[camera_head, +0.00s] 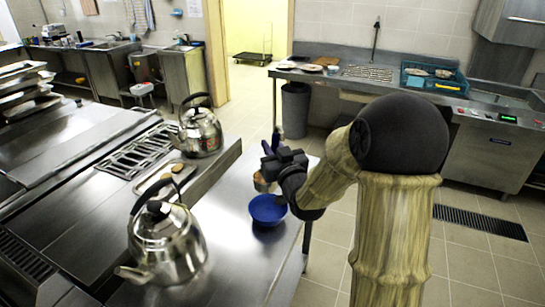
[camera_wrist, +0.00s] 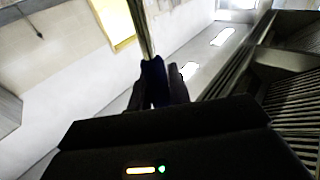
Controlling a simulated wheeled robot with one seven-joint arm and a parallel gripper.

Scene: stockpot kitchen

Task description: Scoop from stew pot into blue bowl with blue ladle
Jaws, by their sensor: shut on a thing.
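The blue bowl (camera_head: 268,210) stands upright on the steel counter, below and slightly left of my gripper. My gripper (camera_head: 276,158) is shut on the blue ladle (camera_head: 275,141), whose blue handle sticks up past the jaws. In the wrist view my gripper (camera_wrist: 158,90) has its dark fingers around the ladle's blue grip (camera_wrist: 152,75), and a pale metal shaft runs upward. A small metallic piece with brownish colour (camera_head: 262,183) shows just behind the bowl, partly hidden; I cannot tell whether it is the ladle's cup. I cannot clearly identify a stew pot.
A large steel kettle (camera_head: 168,245) stands on the counter left of the bowl, and another kettle (camera_head: 200,132) stands farther back. A tray with food (camera_head: 167,178) lies between them. The steel counter (camera_head: 225,235) around the bowl is mostly clear. Its right edge is close to the bowl.

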